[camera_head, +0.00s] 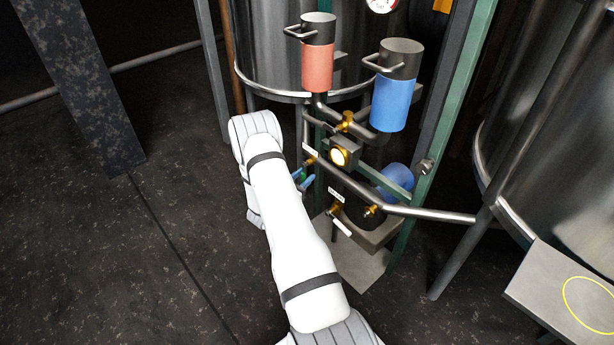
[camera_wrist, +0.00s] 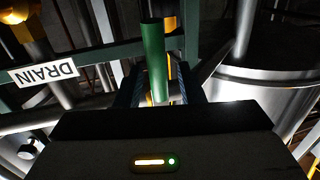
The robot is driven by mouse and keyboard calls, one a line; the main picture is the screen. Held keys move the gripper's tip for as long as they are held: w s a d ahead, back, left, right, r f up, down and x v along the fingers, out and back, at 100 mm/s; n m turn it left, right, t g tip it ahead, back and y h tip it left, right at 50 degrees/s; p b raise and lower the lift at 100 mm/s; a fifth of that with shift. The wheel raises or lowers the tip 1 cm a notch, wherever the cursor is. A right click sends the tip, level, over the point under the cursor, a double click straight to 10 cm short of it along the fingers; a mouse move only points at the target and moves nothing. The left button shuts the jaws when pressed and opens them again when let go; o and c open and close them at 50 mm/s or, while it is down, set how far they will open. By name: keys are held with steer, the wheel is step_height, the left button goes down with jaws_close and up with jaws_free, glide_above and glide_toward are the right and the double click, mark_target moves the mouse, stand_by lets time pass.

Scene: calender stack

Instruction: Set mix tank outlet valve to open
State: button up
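A green valve handle (camera_wrist: 154,55) stands between the two fingers of my gripper (camera_wrist: 160,88) in the wrist view. The fingers are apart, with a visible gap on the handle's right side. In the head view, the blue-tipped gripper (camera_head: 303,180) is at the left side of the pipework, with a bit of green between its tips. A brass valve fitting (camera_head: 311,160) and a small white label (camera_head: 310,150) are just above it. That label is too small to read, so I cannot tell which valve this is. The tank outlet itself is not clearly identifiable.
A white DRAIN label (camera_wrist: 43,73) shows upside down in the wrist view. Dark floor (camera_head: 120,250) is free at left.

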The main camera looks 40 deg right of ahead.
steer(key=shift+w, duration=0.1)
jaws_close()
